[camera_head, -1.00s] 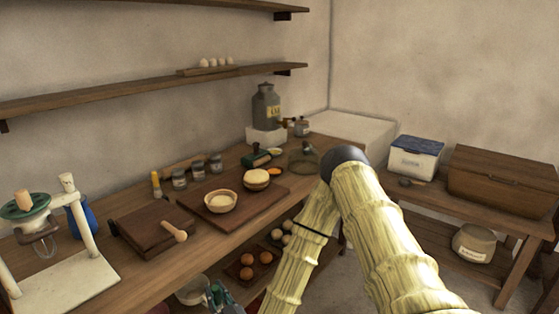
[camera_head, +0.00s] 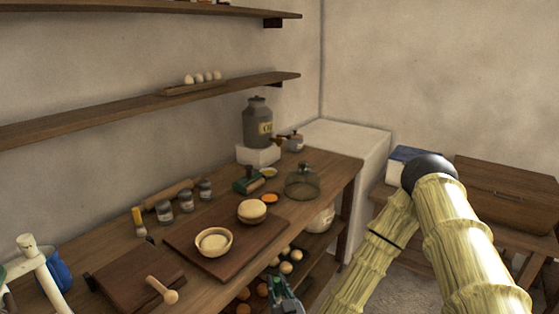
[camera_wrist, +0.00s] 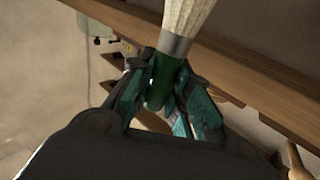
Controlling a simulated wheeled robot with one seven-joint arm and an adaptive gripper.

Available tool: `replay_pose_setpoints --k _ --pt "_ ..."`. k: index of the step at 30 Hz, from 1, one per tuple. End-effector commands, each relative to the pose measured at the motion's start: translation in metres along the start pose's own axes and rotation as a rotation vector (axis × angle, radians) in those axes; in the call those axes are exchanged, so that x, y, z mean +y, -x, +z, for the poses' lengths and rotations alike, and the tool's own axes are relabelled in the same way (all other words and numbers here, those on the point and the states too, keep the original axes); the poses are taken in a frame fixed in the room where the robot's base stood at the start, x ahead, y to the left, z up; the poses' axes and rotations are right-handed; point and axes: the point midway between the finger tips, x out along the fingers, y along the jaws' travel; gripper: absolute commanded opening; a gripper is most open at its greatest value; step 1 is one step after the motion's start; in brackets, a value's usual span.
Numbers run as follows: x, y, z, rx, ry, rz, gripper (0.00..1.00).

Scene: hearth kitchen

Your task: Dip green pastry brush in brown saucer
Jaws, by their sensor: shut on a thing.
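The green pastry brush (camera_wrist: 163,80) shows in the wrist view, with a green handle, metal collar and pale bristles pointing toward the top of the picture. My gripper (camera_wrist: 160,92) is shut on its handle. In the head view my gripper (camera_head: 286,297) is at the bottom edge, in front of the counter and below its top; the brush is hardly made out there. Two small dishes lie on the counter behind the boards: one with orange contents (camera_head: 270,198) and one with yellowish contents (camera_head: 268,173). I cannot tell which is the brown saucer. The gripper is well short of both.
A board (camera_head: 190,250) holds a bowl (camera_head: 213,243) and a round dough bowl (camera_head: 252,211). A glass dome (camera_head: 302,184) stands right of the dishes.

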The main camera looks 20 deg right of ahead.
Motion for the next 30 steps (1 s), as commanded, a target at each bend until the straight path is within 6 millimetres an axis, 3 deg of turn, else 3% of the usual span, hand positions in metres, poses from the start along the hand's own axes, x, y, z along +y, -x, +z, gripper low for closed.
replay_pose_setpoints --k 1,3,14,16,30 --pt "0.0 0.0 -0.017 0.0 0.0 0.001 0.0" --pt "0.001 0.0 -0.027 0.0 0.0 0.001 0.0" --pt "0.002 0.001 -0.063 0.0 0.0 0.003 0.0" --pt "-0.001 0.002 -0.053 -0.005 -0.009 -0.003 0.0" --pt "-0.008 0.006 -0.043 -0.038 -0.113 -0.012 0.0"
